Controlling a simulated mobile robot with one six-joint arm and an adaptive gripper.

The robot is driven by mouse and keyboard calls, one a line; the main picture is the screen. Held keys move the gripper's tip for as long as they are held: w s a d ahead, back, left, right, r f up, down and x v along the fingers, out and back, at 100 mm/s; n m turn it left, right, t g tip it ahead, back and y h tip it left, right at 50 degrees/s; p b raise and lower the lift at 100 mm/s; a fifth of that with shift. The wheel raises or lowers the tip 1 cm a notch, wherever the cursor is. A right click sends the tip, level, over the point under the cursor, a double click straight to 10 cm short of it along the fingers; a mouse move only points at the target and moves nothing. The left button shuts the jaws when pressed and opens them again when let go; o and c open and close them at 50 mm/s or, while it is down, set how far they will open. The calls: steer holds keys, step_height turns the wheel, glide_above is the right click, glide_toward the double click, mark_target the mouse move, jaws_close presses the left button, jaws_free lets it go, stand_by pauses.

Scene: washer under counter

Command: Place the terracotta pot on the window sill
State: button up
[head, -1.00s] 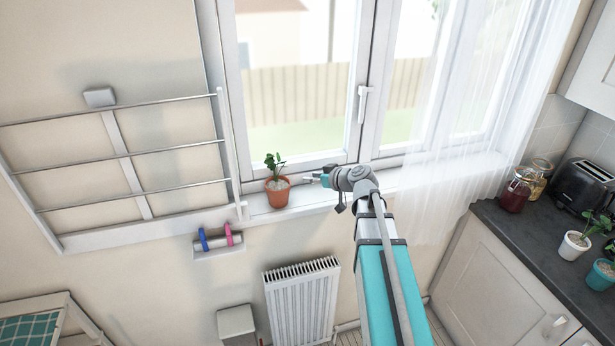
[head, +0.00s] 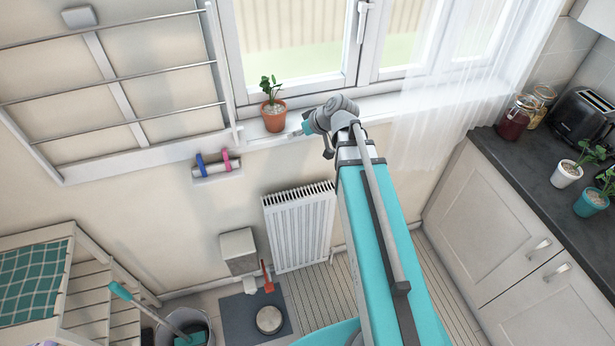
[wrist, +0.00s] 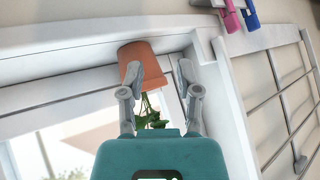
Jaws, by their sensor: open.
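The terracotta pot (head: 273,116) with a green plant stands upright on the white window sill (head: 378,105), near the sill's left end. In the wrist view, the terracotta pot (wrist: 143,58) appears upside down, beyond and partly behind the left finger. My gripper (head: 295,133) is just to the right of the pot and slightly lower in the head view. In the wrist view my gripper (wrist: 158,72) has its two fingers apart, with nothing held between them. I cannot tell whether a finger touches the pot.
A wall drying rack (head: 125,90) is left of the window. A small shelf with blue and pink pegs (head: 218,168) hangs below it. A radiator (head: 300,228) is under the sill. A sheer curtain (head: 440,90) covers the sill's right part. The worktop (head: 540,180) is at right.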

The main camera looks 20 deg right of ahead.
steer(key=s+f+m+g+h, duration=0.2)
steer(key=s+g+h, duration=0.1)
steer(key=s, duration=0.4)
steer(key=s+f+m+g+h, duration=0.2)
steer(key=s+f+g+h, duration=0.1)
steer(key=s, duration=0.4)
steer(key=shift+f+m, duration=0.15)
steer(key=shift+m, duration=0.15)
steer(key=shift+a+f, duration=0.1)
steer(key=shift+f, duration=0.05)
steer(key=f+b, duration=0.5)
steer(key=shift+a+f, duration=0.15)
steer(key=shift+a, duration=0.25)
